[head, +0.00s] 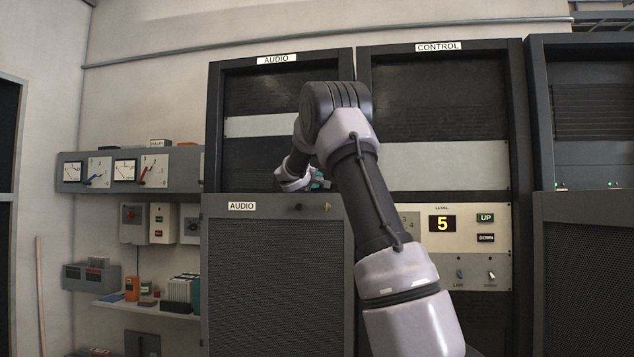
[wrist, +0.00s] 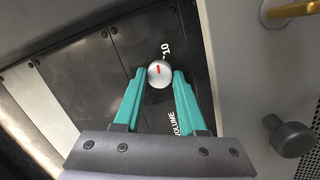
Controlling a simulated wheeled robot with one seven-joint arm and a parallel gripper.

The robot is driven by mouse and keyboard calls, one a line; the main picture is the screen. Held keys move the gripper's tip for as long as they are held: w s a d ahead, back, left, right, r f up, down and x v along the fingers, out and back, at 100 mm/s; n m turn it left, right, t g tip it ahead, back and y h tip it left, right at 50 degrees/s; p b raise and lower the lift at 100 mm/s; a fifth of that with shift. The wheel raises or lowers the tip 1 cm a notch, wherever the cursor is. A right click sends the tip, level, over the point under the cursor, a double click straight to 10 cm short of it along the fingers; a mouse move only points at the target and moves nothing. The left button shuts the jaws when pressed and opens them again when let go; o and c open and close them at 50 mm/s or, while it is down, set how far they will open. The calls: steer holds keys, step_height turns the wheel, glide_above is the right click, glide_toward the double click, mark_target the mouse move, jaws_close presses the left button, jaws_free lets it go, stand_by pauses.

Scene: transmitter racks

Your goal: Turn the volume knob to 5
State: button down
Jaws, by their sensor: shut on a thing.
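The volume knob (wrist: 159,80) is a small pale round knob with a short red mark on its face. It sits on a black panel (wrist: 130,42) in the wrist view, between the white "10" (wrist: 167,49) and the partly covered word VOLUME (wrist: 178,123). My gripper (wrist: 159,74) has its two teal fingers shut on the knob, one on each side. Other scale numbers do not show. In the head view my gripper (head: 318,182) is mostly behind my arm at the AUDIO rack (head: 213,125), and the knob is hidden.
A grey AUDIO door (head: 270,285) stands in front of the rack's lower part. In the wrist view a dark round knob (wrist: 291,139) and a brass handle (wrist: 295,9) stick out at right. The CONTROL rack's LEVEL display (head: 442,223) reads 5, beside UP and DOWN buttons (head: 486,228).

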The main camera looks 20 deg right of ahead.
steer(key=n+t, duration=0.1)
steer(key=n, duration=0.6)
steer(key=n+t+y, duration=0.1)
steer(key=n, duration=0.6)
steer(key=n+t, duration=0.1)
steer(key=n, duration=0.6)
steer(key=shift+s+d+f, duration=0.15)
steer(key=shift+f, duration=0.15)
steer(key=shift+n, duration=0.5)
steer(key=shift+c, duration=2.4)
jaws_free()
steer(key=v, duration=1)
steer(key=shift+s, duration=0.4)
